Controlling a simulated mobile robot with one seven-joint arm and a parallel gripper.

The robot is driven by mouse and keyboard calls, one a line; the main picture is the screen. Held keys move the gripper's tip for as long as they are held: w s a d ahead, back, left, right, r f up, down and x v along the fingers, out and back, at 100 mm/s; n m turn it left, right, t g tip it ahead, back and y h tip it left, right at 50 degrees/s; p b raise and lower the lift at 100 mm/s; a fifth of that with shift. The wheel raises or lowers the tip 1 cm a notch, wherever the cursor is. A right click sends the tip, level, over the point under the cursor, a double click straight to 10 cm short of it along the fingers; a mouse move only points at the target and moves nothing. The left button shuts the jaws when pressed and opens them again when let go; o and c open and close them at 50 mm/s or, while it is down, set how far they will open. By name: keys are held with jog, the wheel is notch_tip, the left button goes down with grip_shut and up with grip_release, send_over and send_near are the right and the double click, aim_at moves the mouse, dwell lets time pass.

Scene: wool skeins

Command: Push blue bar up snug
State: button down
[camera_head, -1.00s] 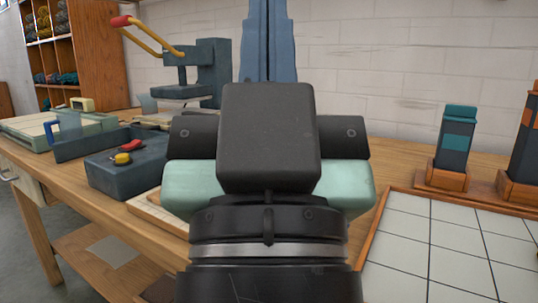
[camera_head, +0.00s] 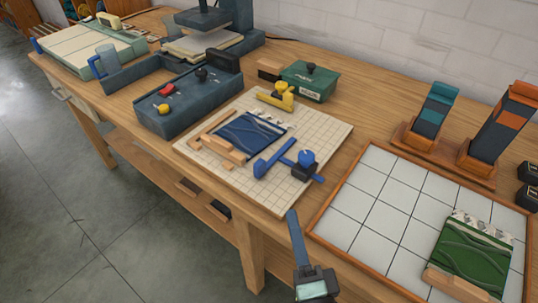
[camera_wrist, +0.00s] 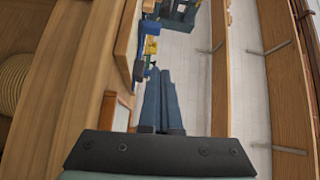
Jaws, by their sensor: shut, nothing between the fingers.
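The blue bar (camera_head: 274,158) lies on a pale gridded board (camera_head: 210,176) on the workbench. It has a crosspiece with a dark block and a round blue knob (camera_head: 306,157) at its right. A dark blue knitted swatch (camera_head: 247,135) lies to its left; a narrow strip of board seems to show between them. My gripper (camera_head: 291,213) is shut and empty, near the bench's front edge, nearer the camera than the bar and apart from it. In the wrist view its fingers (camera_wrist: 162,73) are together; a small blue shape ahead cannot be identified surely.
A wooden bar (camera_head: 222,150) borders the swatch's near side; a yellow clamp (camera_head: 275,97) stands behind it. A green box (camera_head: 309,80) is at the back. A wood-framed tiled tray (camera_head: 338,213) holding a green swatch (camera_head: 471,255) is at right. A dark switch box (camera_head: 188,103) stands left.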

aim_at(249, 178)
jog(key=shift+m, duration=0.6)
jog(key=w, duration=0.3)
jog(key=w+p, duration=0.1)
jog(key=w, duration=0.1)
jog(key=w+a+f+p, duration=0.1)
jog(key=w, duration=0.2)
jog(key=shift+w, duration=0.3)
jog(key=w+a, duration=0.1)
jog(key=w+a+p, duration=0.1)
jog(key=shift+a, duration=0.35)
jog(key=shift+w+a+f, duration=0.1)
jog(key=shift+w+a, duration=0.1)
jog(key=shift+a, duration=0.1)
jog(key=w+a, duration=0.1)
jog(key=a, duration=0.1)
jog(key=w+a, duration=0.2)
jog(key=shift+w+a+p, duration=0.1)
jog(key=shift+a+p, duration=0.15)
jog(key=shift+p, duration=0.05)
jog(key=shift+d, duration=0.15)
